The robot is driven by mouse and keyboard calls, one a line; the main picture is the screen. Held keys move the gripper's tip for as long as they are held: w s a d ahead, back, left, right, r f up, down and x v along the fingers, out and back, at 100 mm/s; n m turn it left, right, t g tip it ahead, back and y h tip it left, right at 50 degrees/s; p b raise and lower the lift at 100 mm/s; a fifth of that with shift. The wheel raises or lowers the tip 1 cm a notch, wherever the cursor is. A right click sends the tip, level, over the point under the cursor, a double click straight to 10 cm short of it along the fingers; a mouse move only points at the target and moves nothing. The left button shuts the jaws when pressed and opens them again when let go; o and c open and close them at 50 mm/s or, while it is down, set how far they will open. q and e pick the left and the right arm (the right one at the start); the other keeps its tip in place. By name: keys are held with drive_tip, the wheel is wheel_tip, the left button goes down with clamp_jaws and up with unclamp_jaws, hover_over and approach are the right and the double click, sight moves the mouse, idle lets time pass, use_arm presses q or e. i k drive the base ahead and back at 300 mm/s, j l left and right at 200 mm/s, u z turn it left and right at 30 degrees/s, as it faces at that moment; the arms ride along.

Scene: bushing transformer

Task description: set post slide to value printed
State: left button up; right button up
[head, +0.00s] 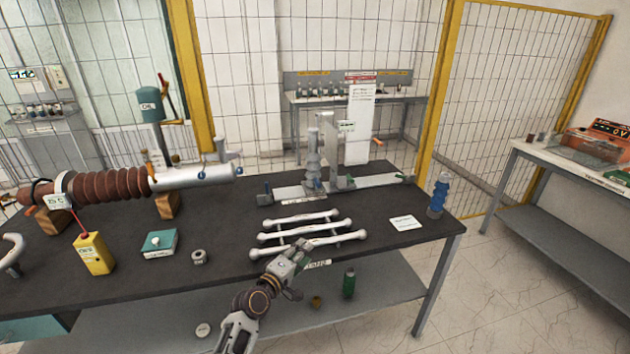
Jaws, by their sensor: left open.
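A grey post (355,152) stands upright on a long flat rail (385,181) at the back of the dark table. A grey ribbed insulator (313,160) stands on the same rail, left of the post. A small white label (347,127) is at the post's upper part; its print is too small to read. A white printed card (405,222) lies on the table at right, also unreadable. My left gripper (297,268) is open and empty at the table's front edge, well short of the post. My right gripper is not in view.
A rack of white bars (305,231) lies between my left gripper and the rail. A brown ribbed bushing (110,187), yellow device (94,253), teal-and-white box (160,243) and metal ring (199,257) are at left.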

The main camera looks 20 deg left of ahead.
sight(313, 186)
drive_tip(key=i+j, duration=0.3)
drive_tip(key=i, duration=0.2)
drive_tip(key=i+j, duration=0.3)
drive_tip(key=i, duration=0.2)
